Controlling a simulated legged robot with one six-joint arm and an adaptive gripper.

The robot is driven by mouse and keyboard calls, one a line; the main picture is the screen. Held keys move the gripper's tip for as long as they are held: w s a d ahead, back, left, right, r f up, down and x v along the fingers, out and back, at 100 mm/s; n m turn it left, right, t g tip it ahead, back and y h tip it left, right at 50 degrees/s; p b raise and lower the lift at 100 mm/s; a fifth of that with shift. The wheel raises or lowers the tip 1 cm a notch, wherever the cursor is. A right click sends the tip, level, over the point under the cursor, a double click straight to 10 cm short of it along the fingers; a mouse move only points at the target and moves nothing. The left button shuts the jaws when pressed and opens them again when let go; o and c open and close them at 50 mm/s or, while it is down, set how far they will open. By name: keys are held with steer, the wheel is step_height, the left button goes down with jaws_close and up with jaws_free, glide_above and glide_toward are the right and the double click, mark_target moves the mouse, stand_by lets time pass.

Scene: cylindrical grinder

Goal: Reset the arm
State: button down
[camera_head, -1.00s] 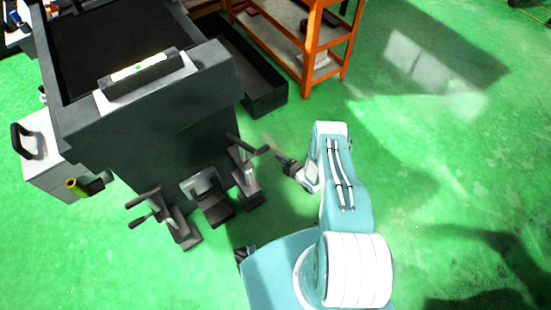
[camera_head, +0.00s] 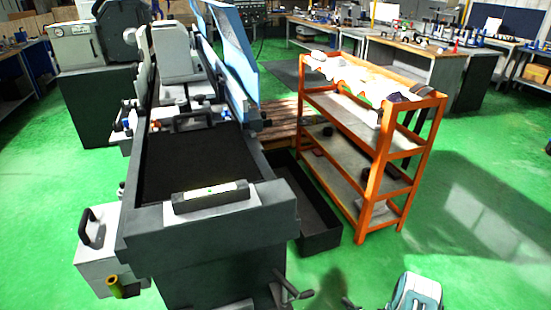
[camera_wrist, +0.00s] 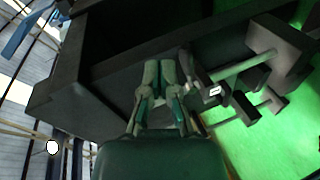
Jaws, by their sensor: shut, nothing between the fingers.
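My gripper (camera_wrist: 160,85) shows in the middle of the wrist view, with its two fingers close together and nothing between them. It points at the dark end face of the cylindrical grinder (camera_wrist: 105,80). In the head view only the top of my arm (camera_head: 415,293) shows at the bottom edge, to the right of the grinder (camera_head: 210,225). A small dark part at the bottom edge there may be the gripper, but this is too cut off to tell.
An orange shelf cart (camera_head: 372,190) stands right of the grinder, with a dark open tray (camera_head: 318,222) between them. A handle (camera_head: 292,290) juts from the grinder's near end. A grey box (camera_head: 100,250) hangs at its left. Green floor is clear at right.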

steer(key=w+d+r+m+g+h, duration=0.1)
steer(key=w+d+r+m+h, duration=0.2)
steer(key=w+r, duration=0.75)
step_height(320, 180, up, 24)
steer(key=m+g+h, duration=0.2)
steer(key=m+h, duration=0.1)
steer(key=m, duration=0.1)
steer(key=s+a+r+m+g+h, duration=0.1)
steer(key=s+a+r+m, duration=0.35)
steer(key=s+r, duration=0.55)
steer(key=s+a+r+m+g+h, duration=0.1)
steer(key=s+a+r+m, duration=0.35)
steer(key=s+r, duration=0.6)
steer(key=s+a+r+m+g+y, duration=0.1)
steer(key=s+a, duration=0.3)
steer(key=s, duration=0.5)
steer(key=s+a+r+m+g+y, duration=0.1)
steer(key=s+a+r+m+g, duration=0.1)
steer(key=s, duration=0.7)
steer(key=shift+s+a+r+m, duration=0.25)
steer(key=shift+a+r+m, duration=0.35)
steer(key=shift+a, duration=0.5)
